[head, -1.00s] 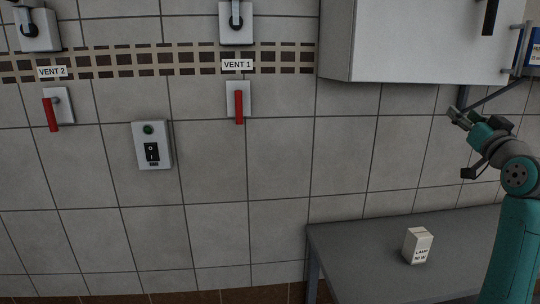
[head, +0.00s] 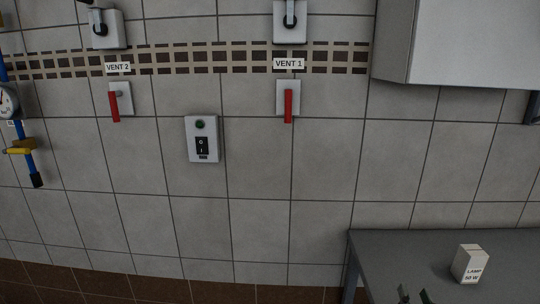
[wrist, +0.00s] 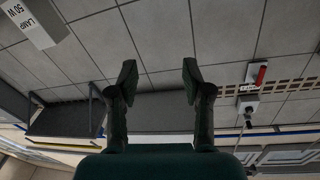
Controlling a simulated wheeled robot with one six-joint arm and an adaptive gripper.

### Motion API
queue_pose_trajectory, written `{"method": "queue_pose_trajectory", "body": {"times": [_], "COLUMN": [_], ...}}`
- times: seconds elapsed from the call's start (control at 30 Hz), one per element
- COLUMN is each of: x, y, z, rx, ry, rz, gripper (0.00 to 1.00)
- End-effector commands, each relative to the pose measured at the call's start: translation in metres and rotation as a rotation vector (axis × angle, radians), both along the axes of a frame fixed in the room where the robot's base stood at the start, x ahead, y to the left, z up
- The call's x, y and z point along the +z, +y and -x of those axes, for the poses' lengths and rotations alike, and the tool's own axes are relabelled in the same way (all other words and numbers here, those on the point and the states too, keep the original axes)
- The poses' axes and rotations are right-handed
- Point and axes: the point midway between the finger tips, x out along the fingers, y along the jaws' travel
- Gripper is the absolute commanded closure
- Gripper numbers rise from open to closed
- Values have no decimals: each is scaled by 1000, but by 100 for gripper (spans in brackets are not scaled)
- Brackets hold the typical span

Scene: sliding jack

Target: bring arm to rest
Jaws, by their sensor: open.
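My gripper (wrist: 159,80) is open in the wrist view, its two dark fingers apart with nothing between them. In the head view only the dark tips of my gripper (head: 414,297) show at the bottom edge, in front of the grey table (head: 400,250) and left of the lamp box (head: 470,264). The rest of my arm is out of the head view. The lamp box also shows at the top left of the wrist view (wrist: 36,22), apart from the fingers.
On the tiled wall are the VENT 1 red lever (head: 288,106), the VENT 2 red lever (head: 115,106) and a switch box (head: 202,140). A white cabinet (head: 470,45) hangs at upper right. A blue pipe with a yellow handle (head: 20,150) is at far left.

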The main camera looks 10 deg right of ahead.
Motion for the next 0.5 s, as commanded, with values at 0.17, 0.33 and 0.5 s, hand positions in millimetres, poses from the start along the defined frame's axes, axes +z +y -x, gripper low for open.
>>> {"method": "queue_pose_trajectory", "body": {"times": [0.17, 0.33, 0.5], "x": [-51, -85, -110], "y": [52, 95, 134], "z": [40, 83, 131], "rx": [31, 62, 99], "ry": [56, 102, 148], "rz": [-6, -1, 14], "gripper": [50, 50, 50]}}
